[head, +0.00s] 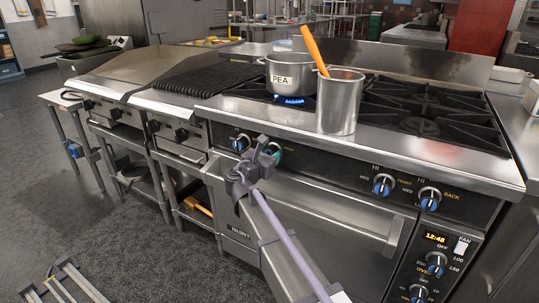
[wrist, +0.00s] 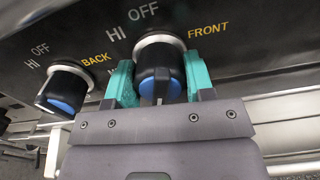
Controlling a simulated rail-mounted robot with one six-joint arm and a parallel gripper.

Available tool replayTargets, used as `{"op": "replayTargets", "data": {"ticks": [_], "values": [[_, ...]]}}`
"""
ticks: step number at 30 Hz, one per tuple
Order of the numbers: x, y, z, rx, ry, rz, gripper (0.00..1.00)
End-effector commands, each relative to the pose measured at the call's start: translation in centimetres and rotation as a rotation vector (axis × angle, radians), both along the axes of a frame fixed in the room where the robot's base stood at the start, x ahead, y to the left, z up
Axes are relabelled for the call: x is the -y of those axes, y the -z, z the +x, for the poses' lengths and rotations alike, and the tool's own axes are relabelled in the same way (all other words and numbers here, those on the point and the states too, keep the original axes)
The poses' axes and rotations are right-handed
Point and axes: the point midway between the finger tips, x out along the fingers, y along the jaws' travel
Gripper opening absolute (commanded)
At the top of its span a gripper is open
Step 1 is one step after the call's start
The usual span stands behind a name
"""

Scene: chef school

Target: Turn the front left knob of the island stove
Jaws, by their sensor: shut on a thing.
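The island stove (head: 300,185) stands at the right of the head view, with its knobs along the front panel. My gripper (head: 272,153) is at the left pair of knobs on that panel. In the wrist view the front left knob (wrist: 157,75), black with a blue face and a silver ring, sits beside the yellow word FRONT. The teal fingers of my gripper (wrist: 160,84) are shut on this knob, one on each side. The knob's pointer setting cannot be read clearly. The back left knob (wrist: 65,90) is to its left, untouched, beside the word BACK.
A pot labelled PEA (head: 290,77) stands over a blue flame (head: 289,99). A steel container (head: 340,105) with an orange-handled utensil (head: 314,48) stands near the stove's front edge. The oven handle (head: 340,223) sticks out below the knobs. Open floor (head: 100,225) lies at left.

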Motion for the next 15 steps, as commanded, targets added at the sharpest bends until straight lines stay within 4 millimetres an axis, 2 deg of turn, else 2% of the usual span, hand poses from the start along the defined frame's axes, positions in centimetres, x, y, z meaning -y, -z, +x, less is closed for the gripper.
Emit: {"op": "replayTargets", "data": {"ticks": [8,15], "values": [[0.02,0.01,0.0,0.047,0.001,0.092,0.25],[0.04,0.01,0.0,0.132,0.001,0.259,0.25]]}}
